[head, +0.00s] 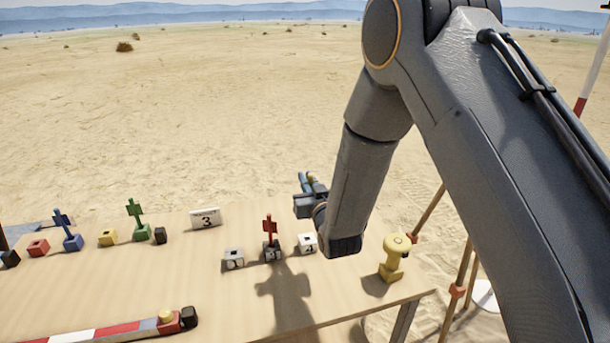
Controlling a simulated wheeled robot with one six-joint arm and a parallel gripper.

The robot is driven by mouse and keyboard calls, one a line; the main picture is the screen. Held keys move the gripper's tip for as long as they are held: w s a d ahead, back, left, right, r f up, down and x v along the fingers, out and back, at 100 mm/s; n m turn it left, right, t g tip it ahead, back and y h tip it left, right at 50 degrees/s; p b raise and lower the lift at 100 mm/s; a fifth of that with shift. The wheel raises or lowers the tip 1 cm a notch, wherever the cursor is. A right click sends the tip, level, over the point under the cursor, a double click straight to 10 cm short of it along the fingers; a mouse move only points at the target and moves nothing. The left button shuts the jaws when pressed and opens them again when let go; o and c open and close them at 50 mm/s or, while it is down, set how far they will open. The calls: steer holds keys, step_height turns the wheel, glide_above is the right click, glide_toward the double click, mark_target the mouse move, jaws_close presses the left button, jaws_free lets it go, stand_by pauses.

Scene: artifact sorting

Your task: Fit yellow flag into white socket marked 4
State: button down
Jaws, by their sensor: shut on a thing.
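My gripper (308,198) is above the far right part of the table, beyond the white sockets. A pale block (234,259) is at the left of that row. A red flag (270,229) stands upright in the middle block (271,251).
A yellow round-topped object (394,257) stands near the table's right edge. A sign marked 3 (206,217), a green flag (136,216), a yellow block (107,238), a blue flag (66,230) and a red block (38,248) are left. A red-and-white bar (97,333) lies in front.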

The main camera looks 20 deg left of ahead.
steer(key=shift+s+a, duration=0.35)
steer(key=shift+a, duration=0.05)
steer(key=shift+d+f+b, duration=0.1)
steer(key=shift+f+b, duration=2)
steer(key=shift+f, duration=0.8)
steer(key=shift+f+b, duration=1.85)
steer(key=shift+f, duration=0.45)
steer(key=c, duration=1.8)
jaws_free()
steer(key=shift+o, duration=0.2)
steer(key=shift+s, duration=0.1)
steer(key=b+v, duration=0.1)
steer(key=v, duration=0.6)
steer(key=shift+s+d+b, duration=0.25)
steer(key=shift+b, duration=0.1)
